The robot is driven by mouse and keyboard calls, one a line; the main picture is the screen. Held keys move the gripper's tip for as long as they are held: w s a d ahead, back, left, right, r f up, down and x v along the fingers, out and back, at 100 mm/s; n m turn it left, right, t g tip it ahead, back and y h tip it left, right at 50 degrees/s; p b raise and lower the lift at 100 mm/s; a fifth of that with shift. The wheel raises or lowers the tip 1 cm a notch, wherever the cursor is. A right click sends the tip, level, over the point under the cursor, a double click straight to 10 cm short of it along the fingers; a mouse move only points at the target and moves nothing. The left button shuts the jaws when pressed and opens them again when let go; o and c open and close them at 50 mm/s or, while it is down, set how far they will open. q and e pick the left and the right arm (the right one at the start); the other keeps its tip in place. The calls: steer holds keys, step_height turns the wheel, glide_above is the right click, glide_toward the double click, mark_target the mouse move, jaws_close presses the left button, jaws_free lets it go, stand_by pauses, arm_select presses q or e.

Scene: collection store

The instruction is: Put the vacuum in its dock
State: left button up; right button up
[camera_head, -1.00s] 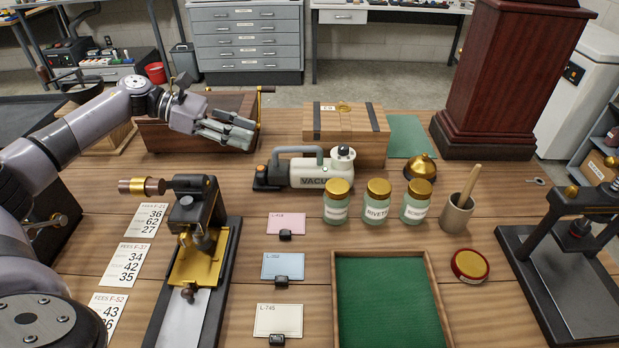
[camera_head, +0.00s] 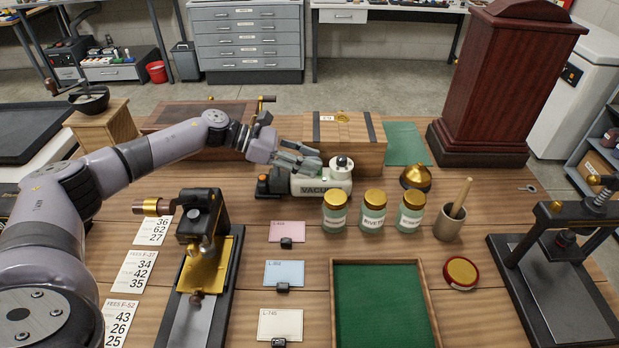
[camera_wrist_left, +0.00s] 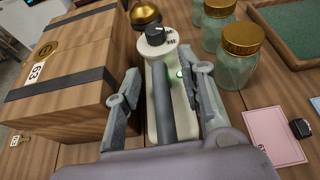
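The vacuum (camera_head: 322,186) is a white and grey handheld unit with a dark handle, a black and orange left end and a dark knob on top. It lies on the table in front of the wooden chest. My left gripper (camera_head: 312,160) is over its handle. In the left wrist view, the fingers (camera_wrist_left: 158,92) are spread on either side of the vacuum's handle (camera_wrist_left: 162,105), with gaps visible, so it is open around it. The wrist hides part of the handle's near end. I cannot identify the dock. My right gripper is not in view.
The wooden chest (camera_head: 345,150) stands close behind the vacuum. Glass jars (camera_head: 373,212) and a brass bell (camera_head: 415,177) are at its right. A black and brass press (camera_head: 203,250) and cards (camera_head: 284,273) lie nearer. A green-lined tray (camera_head: 432,290) is at the front.

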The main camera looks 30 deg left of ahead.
arm_select(q)
steer(key=shift+w+d+f, duration=0.1)
steer(key=shift+d, duration=0.15)
steer(key=shift+a, duration=0.1)
steer(key=shift+c, duration=0.3)
jaws_close()
stand_by(0.4)
